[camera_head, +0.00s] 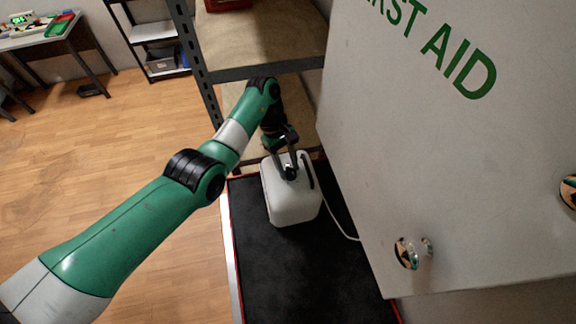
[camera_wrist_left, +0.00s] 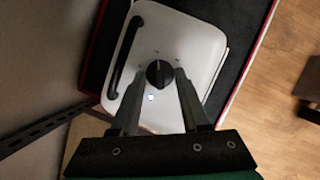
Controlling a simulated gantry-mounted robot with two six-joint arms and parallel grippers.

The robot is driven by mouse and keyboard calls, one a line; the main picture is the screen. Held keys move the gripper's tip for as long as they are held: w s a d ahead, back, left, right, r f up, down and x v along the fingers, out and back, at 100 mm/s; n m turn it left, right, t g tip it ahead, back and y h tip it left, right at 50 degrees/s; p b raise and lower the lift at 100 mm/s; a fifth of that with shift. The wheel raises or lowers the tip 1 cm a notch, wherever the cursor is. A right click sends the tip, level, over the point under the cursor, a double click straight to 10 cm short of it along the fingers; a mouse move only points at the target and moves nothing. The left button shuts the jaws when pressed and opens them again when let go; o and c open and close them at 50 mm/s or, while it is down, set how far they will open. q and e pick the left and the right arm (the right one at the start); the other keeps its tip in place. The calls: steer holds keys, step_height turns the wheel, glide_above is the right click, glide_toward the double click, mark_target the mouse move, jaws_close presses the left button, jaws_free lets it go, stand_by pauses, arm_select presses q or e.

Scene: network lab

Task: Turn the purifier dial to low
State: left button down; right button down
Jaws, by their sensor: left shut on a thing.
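The purifier (camera_head: 292,199) is a white box with rounded edges, standing on a black mat in the head view. Its top also shows in the left wrist view (camera_wrist_left: 190,45), with a black handle along one side. The black dial (camera_wrist_left: 159,74) is near the middle of the top. My left gripper (camera_wrist_left: 157,80) is over the top with its two fingers on either side of the dial, shut on it. In the head view the left gripper (camera_head: 290,172) covers most of the dial. The dial's setting marks are too small to read. My right gripper does not show.
A white first aid cabinet (camera_head: 430,130) fills the right, close beside the purifier. A white cord (camera_head: 342,222) runs from the purifier toward it. The black mat (camera_head: 300,275) is clear in front. A metal shelf (camera_head: 262,70) stands behind.

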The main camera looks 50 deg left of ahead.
arm_select(q)
steer(key=shift+c, duration=1.9)
jaws_free()
steer(key=v, duration=1.1)
steer(key=shift+r, duration=0.3)
steer(key=shift+s, duration=0.1)
